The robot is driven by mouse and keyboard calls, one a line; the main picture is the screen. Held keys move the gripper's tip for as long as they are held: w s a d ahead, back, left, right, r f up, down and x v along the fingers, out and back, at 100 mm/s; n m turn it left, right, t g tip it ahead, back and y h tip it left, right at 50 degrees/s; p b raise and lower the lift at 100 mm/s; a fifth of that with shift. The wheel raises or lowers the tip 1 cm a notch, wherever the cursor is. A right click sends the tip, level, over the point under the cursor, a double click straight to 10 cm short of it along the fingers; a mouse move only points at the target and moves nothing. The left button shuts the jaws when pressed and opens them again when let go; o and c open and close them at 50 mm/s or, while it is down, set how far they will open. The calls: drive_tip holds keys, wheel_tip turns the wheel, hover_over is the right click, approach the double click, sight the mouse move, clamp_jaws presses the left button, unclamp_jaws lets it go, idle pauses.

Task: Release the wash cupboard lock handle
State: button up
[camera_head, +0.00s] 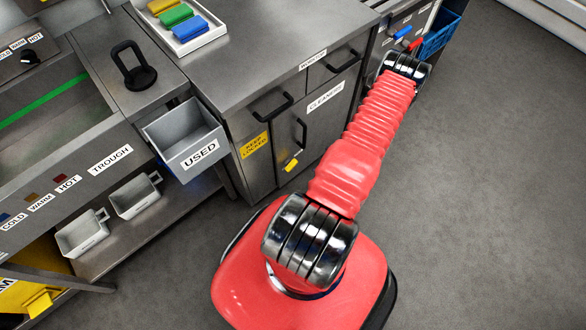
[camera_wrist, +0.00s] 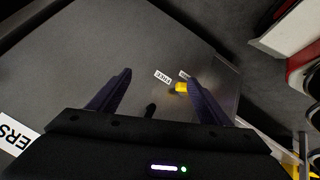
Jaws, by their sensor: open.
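In the head view, a small yellow lock handle (camera_head: 291,163) sits low on the grey cupboard door (camera_head: 314,135) labelled CLEANERS. In the wrist view, the yellow handle (camera_wrist: 181,87) shows beside a white label reading FREE (camera_wrist: 162,76); a second small label is partly hidden behind my right finger. My gripper (camera_wrist: 158,78) is open, with two dark fingers spread and nothing held. The yellow handle appears just inside the right finger, seemingly beyond it; I see no contact. My gripper is hidden in the head view, where only my red arm shows.
A yellow KEEP LOCKED sign (camera_head: 254,146) is beside the door. Black bar handles (camera_head: 272,106) stick out from the cupboard front. A grey USED bin (camera_head: 188,140) juts out at the left. A blue crate (camera_head: 439,36) stands at the back right. Floor at the right is clear.

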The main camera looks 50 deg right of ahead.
drive_tip(key=a+f+t, duration=0.2)
drive_tip(key=a+f, duration=0.1)
drive_tip(key=a, duration=0.2)
drive_tip(key=t+h, duration=0.3)
approach(293, 167)
drive_tip(key=r+v, duration=0.1)
drive_tip(key=v, duration=0.4)
drive_tip(key=shift+w+d+f, duration=0.2)
drive_tip(key=shift+w+f, duration=0.05)
drive_tip(key=shift+f, duration=0.05)
drive_tip(key=shift+w+y, duration=0.1)
drive_tip(key=shift+y, duration=0.2)
drive_tip(key=shift+x, duration=6.8)
drive_tip(key=shift+d+f, duration=0.1)
drive_tip(key=shift+d, duration=0.05)
drive_tip(key=shift+c, duration=0.6)
drive_tip(key=c, duration=1.4)
